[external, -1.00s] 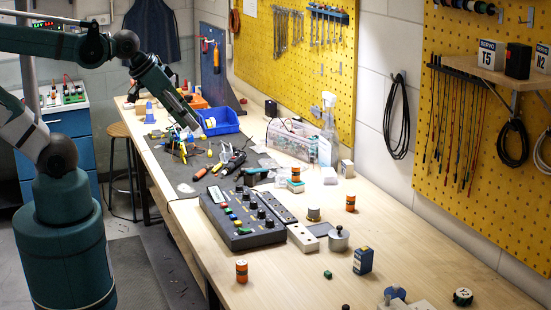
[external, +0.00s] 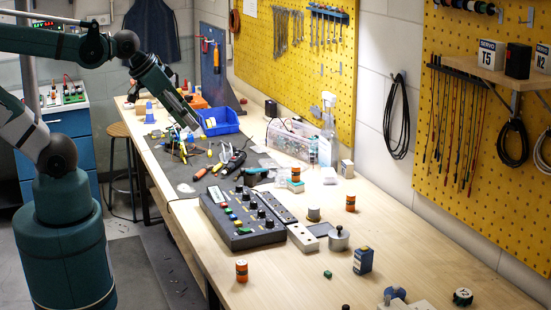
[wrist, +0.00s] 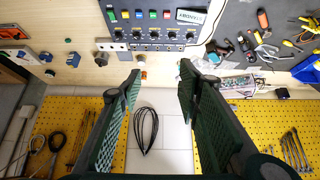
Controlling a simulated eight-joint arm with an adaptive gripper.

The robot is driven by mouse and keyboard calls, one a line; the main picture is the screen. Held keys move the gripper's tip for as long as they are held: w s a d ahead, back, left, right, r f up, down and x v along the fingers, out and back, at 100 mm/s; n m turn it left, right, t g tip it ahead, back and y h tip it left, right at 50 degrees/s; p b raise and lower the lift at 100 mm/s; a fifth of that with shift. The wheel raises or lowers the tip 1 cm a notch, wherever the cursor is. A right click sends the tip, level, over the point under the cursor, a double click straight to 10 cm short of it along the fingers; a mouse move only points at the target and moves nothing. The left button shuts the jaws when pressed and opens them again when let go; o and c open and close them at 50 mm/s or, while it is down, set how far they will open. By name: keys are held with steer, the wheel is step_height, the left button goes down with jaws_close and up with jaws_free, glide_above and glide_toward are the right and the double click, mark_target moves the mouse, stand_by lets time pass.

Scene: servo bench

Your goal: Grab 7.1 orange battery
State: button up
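Several orange-and-black cylinders that look like batteries stand on the bench; I cannot read a 7.1 on any. One orange battery (external: 241,271) stands upright near the front edge. Another orange battery (external: 351,203) stands farther right, beyond the grey pot. A third, orange battery (external: 295,174), is by the clear box, apparently on a small block. My gripper (wrist: 157,85) is open and empty, high above the bench.
A dark control panel (external: 241,218) sits mid-bench, with a grey lidded pot (external: 339,240) and a blue box (external: 363,261) to its right. Tools crowd the dark mat (external: 184,188), near a blue bin (external: 219,122). The bench front is fairly clear. Yellow pegboards (external: 430,150) line the wall.

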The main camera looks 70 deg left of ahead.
steer(key=shift+o, duration=0.5)
steer(key=w, duration=0.2)
steer(key=n+g+b, duration=0.3)
steer(key=n+g, duration=0.4)
steer(key=n, duration=1)
glide_above(351, 195)
steer(key=f, duration=2.4)
steer(key=shift+s+a+f, duration=0.15)
steer(key=shift+a, duration=0.05)
steer(key=shift+w+d+f, duration=0.1)
steer(key=shift+w+f, duration=0.1)
steer(key=shift+f, duration=0.3)
steer(key=shift+f, duration=0.1)
steer(key=shift+f, duration=1.2)
